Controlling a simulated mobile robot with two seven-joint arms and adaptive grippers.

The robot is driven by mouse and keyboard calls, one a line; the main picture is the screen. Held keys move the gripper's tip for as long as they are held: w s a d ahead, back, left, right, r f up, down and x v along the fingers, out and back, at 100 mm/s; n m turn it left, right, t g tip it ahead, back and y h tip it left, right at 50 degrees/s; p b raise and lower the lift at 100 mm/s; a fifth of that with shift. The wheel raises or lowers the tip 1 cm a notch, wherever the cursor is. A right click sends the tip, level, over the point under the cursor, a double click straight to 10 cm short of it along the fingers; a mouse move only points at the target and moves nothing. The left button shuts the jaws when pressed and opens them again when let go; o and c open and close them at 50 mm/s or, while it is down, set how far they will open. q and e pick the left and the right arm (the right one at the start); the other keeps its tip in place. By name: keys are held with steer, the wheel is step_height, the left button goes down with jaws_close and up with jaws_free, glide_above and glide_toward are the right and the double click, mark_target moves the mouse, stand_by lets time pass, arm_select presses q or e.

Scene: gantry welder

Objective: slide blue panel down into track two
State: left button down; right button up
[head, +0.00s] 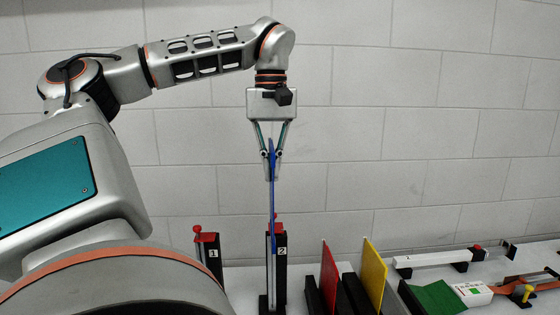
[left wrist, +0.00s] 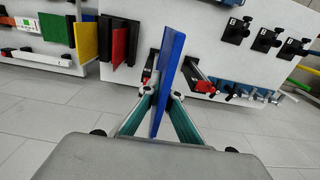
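My left gripper (head: 269,160) points down and is shut on the blue panel (head: 272,205), gripping it near its top. The panel hangs upright and edge-on in the head view, its lower part in front of or at track two (head: 278,262), the black post labelled 2. I cannot tell whether its lower edge is inside the track. In the left wrist view the blue panel (left wrist: 168,75) stands between the two fingers of the left gripper (left wrist: 158,92). Track one (head: 208,255), labelled 1, stands to the left and is empty. My right gripper is not in view.
A red panel (head: 329,278) and a yellow panel (head: 374,272) stand in black holders right of track two. A pale block wall is behind.

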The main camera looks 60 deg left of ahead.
arm_select(q)
step_height(320, 180, down, 5)
steer(key=shift+r+b, duration=0.2)
steer(key=shift+b, duration=0.1)
steer(key=shift+f, duration=0.1)
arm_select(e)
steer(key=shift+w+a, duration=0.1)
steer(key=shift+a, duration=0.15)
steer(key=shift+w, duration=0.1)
arm_select(q)
steer(key=shift+f, duration=0.15)
